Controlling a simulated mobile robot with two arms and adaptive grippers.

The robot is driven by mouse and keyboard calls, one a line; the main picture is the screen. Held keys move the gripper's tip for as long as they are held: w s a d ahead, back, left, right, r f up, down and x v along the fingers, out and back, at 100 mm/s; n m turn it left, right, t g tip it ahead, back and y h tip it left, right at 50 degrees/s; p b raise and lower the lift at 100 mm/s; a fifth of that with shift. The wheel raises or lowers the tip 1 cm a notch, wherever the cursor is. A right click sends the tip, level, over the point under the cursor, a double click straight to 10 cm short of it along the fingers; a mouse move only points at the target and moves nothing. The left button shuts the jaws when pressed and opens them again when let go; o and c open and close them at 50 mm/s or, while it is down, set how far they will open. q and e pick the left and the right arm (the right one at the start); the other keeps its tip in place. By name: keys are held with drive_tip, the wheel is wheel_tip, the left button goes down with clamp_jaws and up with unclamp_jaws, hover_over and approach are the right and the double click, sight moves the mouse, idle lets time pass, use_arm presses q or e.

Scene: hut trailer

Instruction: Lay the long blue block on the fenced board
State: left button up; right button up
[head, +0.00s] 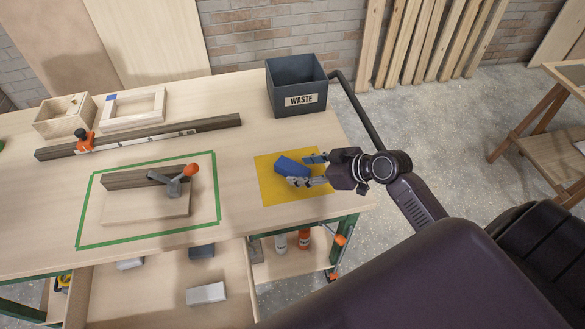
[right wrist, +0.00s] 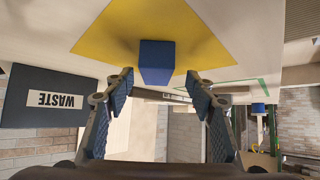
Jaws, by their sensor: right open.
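The blue block (head: 290,167) lies on a yellow mat (head: 268,187) near the right end of the workbench. Its end face shows in the right wrist view (right wrist: 156,62), ahead of and between the fingertips. My right gripper (head: 314,170) is open at the block's right end, its fingers (right wrist: 158,82) spread to either side with nothing held. The fenced board (head: 140,209) lies left of the mat inside a green tape outline. A dark wooden fence (head: 130,180) runs along its back, with an orange-knobbed clamp (head: 182,178) at the right. My left gripper is not in view.
A dark waste bin (head: 297,88) stands behind the mat. A long dark beam (head: 150,138), a wooden box (head: 65,115) and a wooden frame (head: 133,108) are at the back left. Bare bench top lies between the tape and the mat. An open drawer (head: 160,290) is below.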

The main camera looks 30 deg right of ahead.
sight(293, 167)
drive_tip(key=w, duration=0.1)
drive_tip(key=w+a+f+p, duration=0.1)
drive_tip(key=w, duration=0.1)
drive_tip(key=shift+a+f, duration=0.1)
drive_tip(key=shift+f, duration=0.1)
drive_tip(key=shift+w+a+f, duration=0.2)
drive_tip(key=shift+w+f, duration=0.15)
drive_tip(key=shift+f, duration=0.05)
drive_tip(key=shift+c, duration=0.7)
drive_tip(key=c, duration=1.2)
drive_tip(key=shift+c, duration=0.2)
drive_tip(key=shift+r, duration=0.15)
